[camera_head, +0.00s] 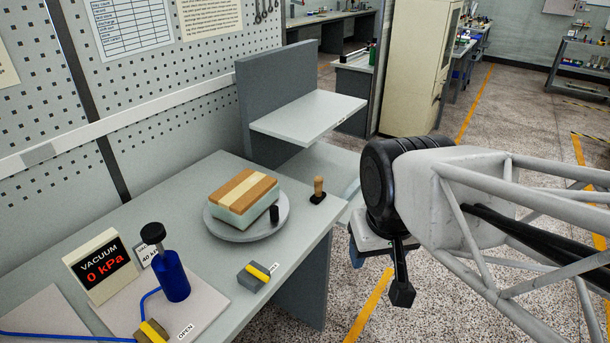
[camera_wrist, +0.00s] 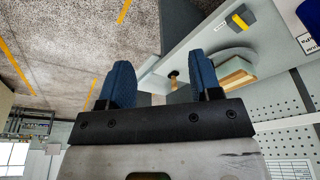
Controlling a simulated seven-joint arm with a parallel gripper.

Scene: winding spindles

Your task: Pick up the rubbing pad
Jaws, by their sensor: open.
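The rubbing pad appears to be the small tool with an upright wooden handle on a black base (camera_head: 318,192). It stands on the workbench near its right edge, just right of the round plate. In the wrist view its wooden handle (camera_wrist: 174,79) shows between my fingers, beyond them; the right finger comes close to its base in the picture. My gripper (camera_wrist: 160,77) has two blue fingers spread apart with nothing between them. In the head view, part of my gripper (camera_head: 358,254) shows below my wrist, right of the bench edge and apart from the pad; the rest is hidden.
A wood-striped block (camera_head: 243,192) lies on the round plate (camera_head: 232,232). A grey block with a yellow stripe (camera_head: 253,277), a blue bottle (camera_head: 173,277) and a vacuum display (camera_head: 101,267) stand nearer. A grey shelf unit (camera_head: 308,117) rises behind the pad.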

